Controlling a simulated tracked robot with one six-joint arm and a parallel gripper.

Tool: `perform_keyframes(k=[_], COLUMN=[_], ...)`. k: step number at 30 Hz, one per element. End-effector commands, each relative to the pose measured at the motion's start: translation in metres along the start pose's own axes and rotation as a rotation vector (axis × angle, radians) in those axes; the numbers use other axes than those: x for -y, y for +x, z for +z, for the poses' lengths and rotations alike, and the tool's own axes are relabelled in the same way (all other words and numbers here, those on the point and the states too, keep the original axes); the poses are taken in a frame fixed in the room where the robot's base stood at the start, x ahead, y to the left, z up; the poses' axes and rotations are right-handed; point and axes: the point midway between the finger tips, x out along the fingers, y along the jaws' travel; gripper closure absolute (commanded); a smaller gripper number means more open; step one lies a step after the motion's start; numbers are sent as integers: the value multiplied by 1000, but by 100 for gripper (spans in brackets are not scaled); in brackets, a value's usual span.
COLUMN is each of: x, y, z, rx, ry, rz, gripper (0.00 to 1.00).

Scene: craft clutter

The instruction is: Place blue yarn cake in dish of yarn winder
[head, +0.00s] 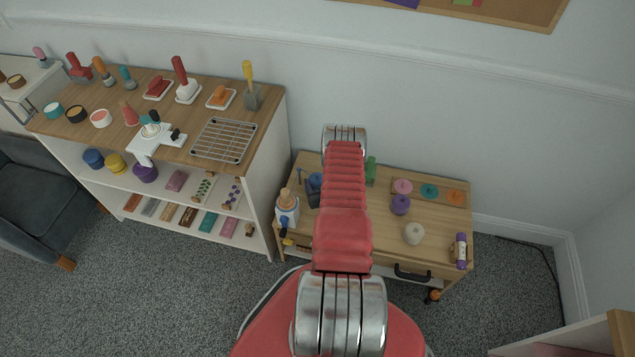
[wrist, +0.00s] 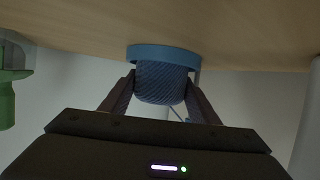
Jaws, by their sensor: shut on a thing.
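The blue yarn cake (wrist: 160,84) is held between the two dark fingers of my gripper (wrist: 160,98) in the wrist view, which looks upside down. In the head view, a dark blue device with a blue round part (head: 314,181), likely the yarn winder, stands on the small wooden cart, left of my arm. My arm hides the gripper and the held cake there.
On the cart top (head: 380,222) a green object (head: 370,170) stands close to the right of my arm. A purple cake (head: 400,205) and a white cake (head: 413,234) sit further right.

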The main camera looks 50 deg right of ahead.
Motion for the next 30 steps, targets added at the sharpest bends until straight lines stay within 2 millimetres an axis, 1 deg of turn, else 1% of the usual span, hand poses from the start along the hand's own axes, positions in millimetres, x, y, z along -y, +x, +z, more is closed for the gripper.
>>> perform_keyframes(k=[2, 3, 10, 22, 26, 30], x=[0, 0, 0, 0, -1, 0], y=[1, 1, 1, -2, -13, -30], z=[2, 2, 2, -1, 0, 0], rx=[0, 0, 0, 0, 1, 2], ry=[0, 0, 0, 0, 1, 2], rz=[0, 0, 0, 0, 1, 1], gripper=[67, 43, 26, 26, 26, 26])
